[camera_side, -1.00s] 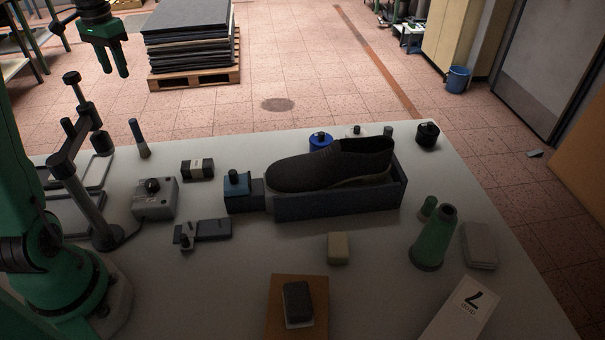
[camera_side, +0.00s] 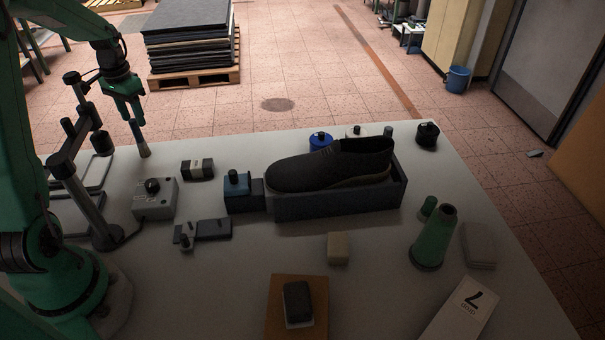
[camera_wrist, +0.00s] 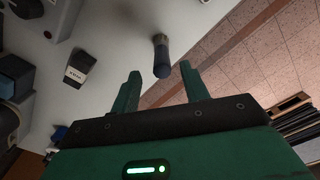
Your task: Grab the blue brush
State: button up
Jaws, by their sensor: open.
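The blue brush (camera_side: 138,137) stands upright near the back left edge of the table, its dark blue handle up and a tan end at the bottom. In the side view my gripper (camera_side: 132,118) is at the brush's top, fingers pointing down. In the wrist view the brush (camera_wrist: 161,58) lies just beyond the open fingertips of my gripper (camera_wrist: 160,72), roughly in line with the gap between them. Nothing is held. The side view does not show clearly whether the fingers straddle the handle.
A stand with a post (camera_side: 88,205) is left of the brush. A grey box with a black knob (camera_side: 155,199) and a small dark labelled block (camera_side: 197,170) sit in front. The table's back edge runs close behind the brush.

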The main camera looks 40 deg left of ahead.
aim_at(137, 132)
jog(key=shift+f, duration=0.4)
jog(key=shift+f, duration=0.1)
jog(key=shift+s+a+f, duration=0.1)
jog(key=shift+f, duration=2.4)
jog(key=shift+c, duration=0.3)
grip_shut()
